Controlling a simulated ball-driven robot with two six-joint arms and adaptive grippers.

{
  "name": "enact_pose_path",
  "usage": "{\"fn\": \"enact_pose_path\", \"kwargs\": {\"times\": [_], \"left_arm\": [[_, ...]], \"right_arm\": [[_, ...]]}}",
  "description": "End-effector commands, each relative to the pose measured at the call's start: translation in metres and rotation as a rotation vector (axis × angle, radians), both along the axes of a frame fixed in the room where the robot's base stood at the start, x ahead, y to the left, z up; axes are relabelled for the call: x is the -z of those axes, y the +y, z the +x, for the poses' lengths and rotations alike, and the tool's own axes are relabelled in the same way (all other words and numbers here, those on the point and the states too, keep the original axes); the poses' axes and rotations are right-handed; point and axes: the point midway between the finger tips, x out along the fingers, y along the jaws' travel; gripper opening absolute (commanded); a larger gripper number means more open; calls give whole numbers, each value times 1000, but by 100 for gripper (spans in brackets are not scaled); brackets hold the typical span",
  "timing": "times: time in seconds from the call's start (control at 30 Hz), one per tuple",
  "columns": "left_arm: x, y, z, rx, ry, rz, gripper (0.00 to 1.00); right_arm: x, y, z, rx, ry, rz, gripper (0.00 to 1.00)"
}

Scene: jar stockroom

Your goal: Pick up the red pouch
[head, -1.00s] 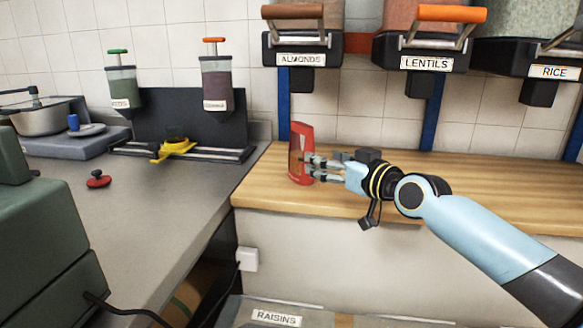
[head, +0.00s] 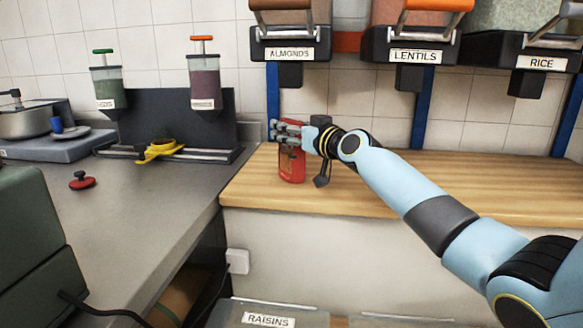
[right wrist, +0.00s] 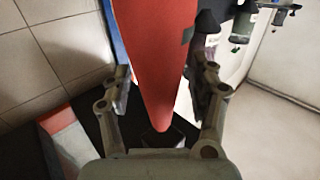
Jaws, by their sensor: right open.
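The red pouch (head: 291,172) stands on the wooden counter in the head view, with a darker window on its front. My right gripper (head: 288,133) is at its upper part, and the fingers hide some of it. In the right wrist view the red pouch (right wrist: 158,70) runs down between the two fingers of my right gripper (right wrist: 162,85). The fingers are apart, one on each side, with visible gaps to the pouch. My left gripper is in neither view.
The wooden counter (head: 450,185) is clear to the right. Almonds (head: 290,45), lentils (head: 415,50) and rice (head: 540,62) dispensers hang above it. On the grey worktop (head: 130,205) at left are a red knob (head: 82,181) and a yellow item (head: 160,150).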

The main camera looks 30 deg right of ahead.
Motion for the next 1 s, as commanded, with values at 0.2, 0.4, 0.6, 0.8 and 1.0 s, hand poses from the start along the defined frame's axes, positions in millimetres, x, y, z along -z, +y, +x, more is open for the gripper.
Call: {"fn": "enact_pose_path", "kwargs": {"times": [0.2,0.4,0.6,0.8,1.0], "left_arm": [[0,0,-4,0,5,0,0],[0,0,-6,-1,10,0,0],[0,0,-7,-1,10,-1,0],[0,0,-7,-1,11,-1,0],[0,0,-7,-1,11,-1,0]], "right_arm": [[-1,0,0,0,0,0,51],[-1,0,-1,0,0,0,25],[0,0,-1,0,0,0,0],[0,0,-1,0,0,0,0],[-1,0,0,0,-2,-1,0]]}}
